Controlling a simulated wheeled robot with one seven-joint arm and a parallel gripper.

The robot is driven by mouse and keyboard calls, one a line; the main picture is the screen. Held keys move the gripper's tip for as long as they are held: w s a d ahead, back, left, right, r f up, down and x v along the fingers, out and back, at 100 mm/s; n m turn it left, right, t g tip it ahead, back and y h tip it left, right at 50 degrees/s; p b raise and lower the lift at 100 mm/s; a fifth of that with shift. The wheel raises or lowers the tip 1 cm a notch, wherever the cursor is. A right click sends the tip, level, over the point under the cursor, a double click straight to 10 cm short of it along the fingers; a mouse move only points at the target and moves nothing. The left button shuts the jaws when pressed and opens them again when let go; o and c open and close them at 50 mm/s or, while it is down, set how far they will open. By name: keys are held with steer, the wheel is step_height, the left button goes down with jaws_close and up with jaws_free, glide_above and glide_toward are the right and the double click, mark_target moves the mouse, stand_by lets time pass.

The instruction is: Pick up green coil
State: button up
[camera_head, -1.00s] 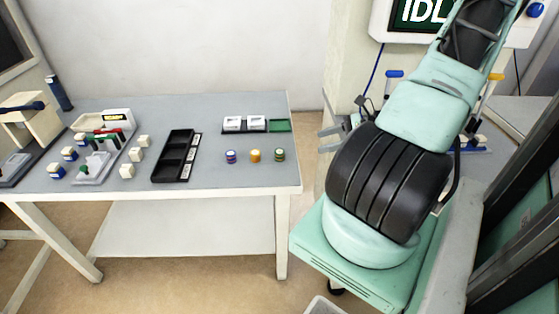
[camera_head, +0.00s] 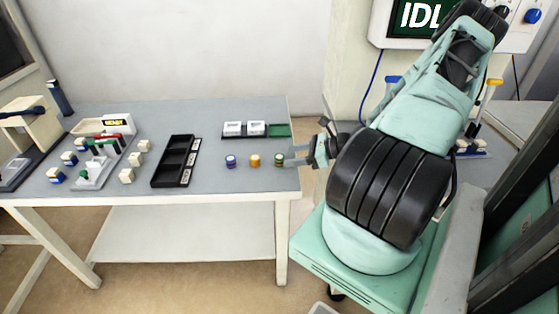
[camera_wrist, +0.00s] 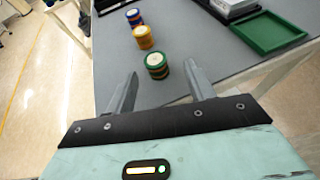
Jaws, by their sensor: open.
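The green coil (camera_head: 279,160) stands near the right edge of the table, at the right end of a row of three coils. In the wrist view the green coil (camera_wrist: 157,66) stands upright just beyond my fingertips, roughly between their lines. My gripper (camera_head: 299,154) is open and empty at the table's right edge, to the right of the green coil. In the wrist view my gripper (camera_wrist: 161,75) shows both fingers spread, with nothing between them. The orange coil (camera_head: 255,160) and the blue coil (camera_head: 231,161) stand to its left.
A green tray (camera_head: 279,130) with white blocks beside it lies behind the coils. A black compartment tray (camera_head: 176,160) lies to the left, with several white cubes (camera_head: 135,159) beyond it. The table (camera_head: 220,180) is clear in front of the coils.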

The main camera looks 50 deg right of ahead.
mark_target(280, 157)
steer(key=x, duration=0.4)
steer(key=shift+s+a+r, duration=0.1)
steer(key=shift+a+r, duration=0.1)
steer(key=shift+a, duration=0.1)
steer(key=shift+w+a+f, duration=0.2)
steer(key=shift+w+f, duration=0.05)
steer(key=shift+w, duration=0.2)
steer(key=c, duration=1.1)
steer(key=shift+o, duration=0.2)
step_height(280, 157, up, 10)
steer(key=shift+f+p, duration=0.2)
steer(key=shift+p, duration=0.2)
steer(key=shift+r, duration=0.25)
